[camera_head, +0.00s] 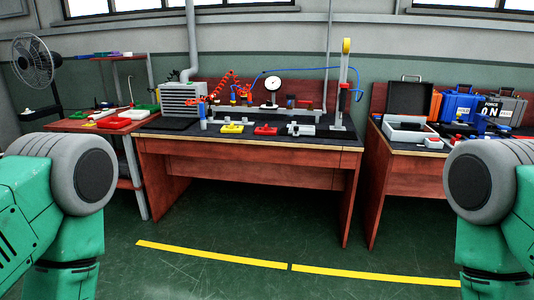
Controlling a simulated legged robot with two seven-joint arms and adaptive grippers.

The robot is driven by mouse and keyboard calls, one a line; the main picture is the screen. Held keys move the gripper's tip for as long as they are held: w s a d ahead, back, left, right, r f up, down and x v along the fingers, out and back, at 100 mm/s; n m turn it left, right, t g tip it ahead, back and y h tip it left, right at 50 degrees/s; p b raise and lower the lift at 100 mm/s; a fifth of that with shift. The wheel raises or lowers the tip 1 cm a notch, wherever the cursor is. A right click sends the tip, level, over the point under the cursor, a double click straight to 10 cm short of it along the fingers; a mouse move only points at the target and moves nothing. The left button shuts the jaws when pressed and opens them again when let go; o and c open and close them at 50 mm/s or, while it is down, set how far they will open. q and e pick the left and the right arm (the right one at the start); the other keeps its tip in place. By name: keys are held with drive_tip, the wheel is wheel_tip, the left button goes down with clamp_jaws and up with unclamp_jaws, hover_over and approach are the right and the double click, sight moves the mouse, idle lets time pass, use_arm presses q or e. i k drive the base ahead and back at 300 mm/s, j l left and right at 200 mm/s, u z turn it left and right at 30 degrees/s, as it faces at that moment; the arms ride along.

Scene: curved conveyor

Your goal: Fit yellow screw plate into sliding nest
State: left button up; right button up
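A small yellow piece (232,129), which looks like the yellow screw plate, lies on the dark top of the middle workbench, left of its centre. A red piece (265,131) lies to its right. Farther right sits a grey block-like fixture (300,129); it may be the sliding nest, but it is too small to tell. The yellow piece is apart from this fixture. My two arms show only as green and grey links at the left and right edges. Neither gripper is in view, and nothing held can be seen.
The middle workbench (250,145) stands ahead across open floor. It carries a grey machine box (183,98), a round dial (272,84) and a tall post (345,85). A right bench holds cases (459,106). A left table holds a red tray (113,122). Yellow tape (215,255) crosses the floor.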

sight(296, 130)
drive_tip(key=i, duration=2)
